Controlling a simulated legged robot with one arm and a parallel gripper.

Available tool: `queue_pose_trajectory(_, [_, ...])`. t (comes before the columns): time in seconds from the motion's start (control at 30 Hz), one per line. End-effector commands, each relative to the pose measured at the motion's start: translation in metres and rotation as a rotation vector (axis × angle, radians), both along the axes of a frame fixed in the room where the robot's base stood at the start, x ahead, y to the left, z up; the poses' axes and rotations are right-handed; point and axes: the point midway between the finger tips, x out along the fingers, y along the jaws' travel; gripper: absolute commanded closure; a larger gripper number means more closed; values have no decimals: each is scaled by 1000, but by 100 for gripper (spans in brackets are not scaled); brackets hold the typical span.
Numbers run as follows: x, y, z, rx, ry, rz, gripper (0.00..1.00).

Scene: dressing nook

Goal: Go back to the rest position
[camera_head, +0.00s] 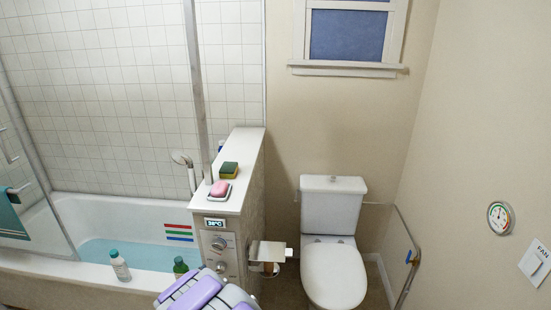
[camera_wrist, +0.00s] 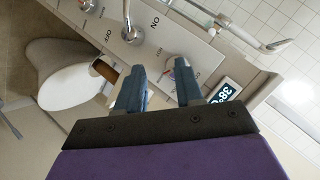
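My gripper (camera_wrist: 160,68) shows in the wrist view with its two blue-grey fingers apart and nothing held between them. The fingers point at a control panel (camera_wrist: 205,48) with ON and OFF lettering and round knobs (camera_wrist: 132,35). The right finger overlaps one knob in the picture; I cannot tell whether they touch. A lit display (camera_wrist: 223,93) beside it reads about 38. In the head view my purple and grey arm is at the bottom centre, in front of the panel's low wall (camera_head: 254,185); the fingers are not clearly visible there.
A bathtub (camera_head: 75,208) with blue water is at the left, with two bottles (camera_head: 120,265) (camera_head: 180,267) on its edge. Pink soap (camera_head: 220,188) and a sponge (camera_head: 229,170) lie on the wall's top. A paper holder (camera_head: 270,252), toilet (camera_head: 334,270) and rail (camera_head: 408,245) are right.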

Motion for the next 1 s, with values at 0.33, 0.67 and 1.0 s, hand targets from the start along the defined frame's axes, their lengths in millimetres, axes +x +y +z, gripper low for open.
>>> queue_pose_trajectory(0.33, [-15,-75,78,-120,210,135,64])
queue_pose_trajectory(0.67, [-83,-158,134,-239,424,286,64])
queue_pose_trajectory(1.0, [-196,-244,179,-358,645,455,64])
